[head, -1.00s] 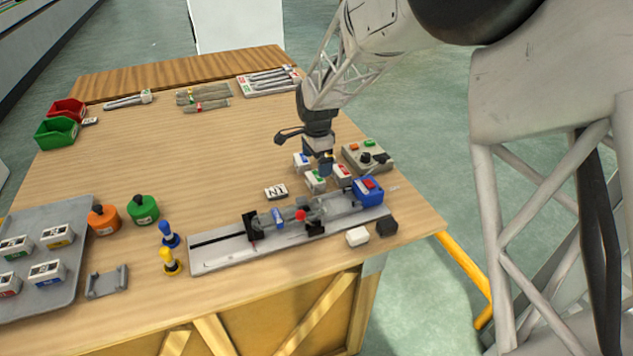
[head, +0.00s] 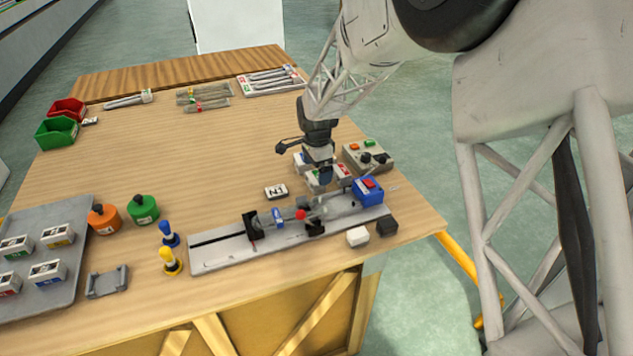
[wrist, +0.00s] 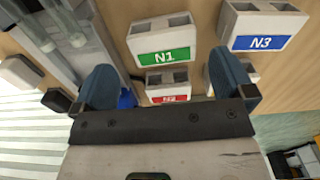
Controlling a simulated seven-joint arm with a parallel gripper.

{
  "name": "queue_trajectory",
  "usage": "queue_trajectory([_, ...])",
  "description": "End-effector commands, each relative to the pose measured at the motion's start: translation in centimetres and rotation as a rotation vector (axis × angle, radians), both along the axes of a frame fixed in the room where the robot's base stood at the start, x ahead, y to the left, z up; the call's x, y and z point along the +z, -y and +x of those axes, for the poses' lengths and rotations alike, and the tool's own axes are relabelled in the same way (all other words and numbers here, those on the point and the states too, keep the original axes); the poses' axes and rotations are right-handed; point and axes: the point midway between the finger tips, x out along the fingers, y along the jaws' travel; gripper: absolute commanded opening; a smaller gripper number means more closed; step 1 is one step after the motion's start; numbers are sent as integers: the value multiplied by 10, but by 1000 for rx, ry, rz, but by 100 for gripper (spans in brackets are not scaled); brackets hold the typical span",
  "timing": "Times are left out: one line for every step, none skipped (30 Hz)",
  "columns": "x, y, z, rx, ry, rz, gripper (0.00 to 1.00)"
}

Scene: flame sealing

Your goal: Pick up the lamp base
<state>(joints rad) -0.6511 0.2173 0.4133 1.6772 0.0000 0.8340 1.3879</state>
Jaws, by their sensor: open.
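Several white blocks with two square holes on top look like lamp bases; I cannot tell which one is meant. In the wrist view a green-labelled N1 block (wrist: 165,46) lies beyond the fingers, a blue-labelled N3 block (wrist: 263,28) at upper right, and a red-labelled block (wrist: 167,83) between the fingers in the picture. My gripper (wrist: 165,80) is open, with nothing visibly held. In the head view my gripper (head: 325,178) hangs low over the group, partly covering the green-labelled block (head: 312,182); the red-labelled block (head: 345,170) is just right of it.
A grey rail fixture (head: 215,252) with a blue box (head: 368,191) lies in front. A control box (head: 365,157) stands to the right. A grey tray (head: 75,215) holds similar blocks at far left. The table's middle is clear.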

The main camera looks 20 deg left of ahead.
Motion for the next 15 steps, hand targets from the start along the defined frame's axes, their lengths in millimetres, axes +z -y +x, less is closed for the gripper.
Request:
queue_trajectory([-5,0,0,0,-1,-1,100])
queue_trajectory([-8,-1,1,0,-1,-1,100])
queue_trajectory([-12,-1,1,0,-1,-1,100])
queue_trajectory([-15,-1,1,0,-1,-1,100])
queue_trajectory([-18,-2,2,0,-1,-1,100])
queue_trajectory([-23,-3,3,0,-1,-1,100])
queue_trajectory([-27,-3,3,0,-1,-1,100])
queue_trajectory([-30,-3,3,0,-1,-1,100])
queue_trajectory([-34,-3,3,0,-1,-1,100])
queue_trajectory([-37,-3,3,0,-1,-1,100])
queue_trajectory([-40,-3,3,0,-1,-1,100])
queue_trajectory([-42,-3,3,0,0,0,100])
queue_trajectory([-44,-3,3,0,0,0,100])
queue_trajectory([-45,-3,3,0,0,0,100])
queue_trajectory([-46,-3,3,0,0,0,100])
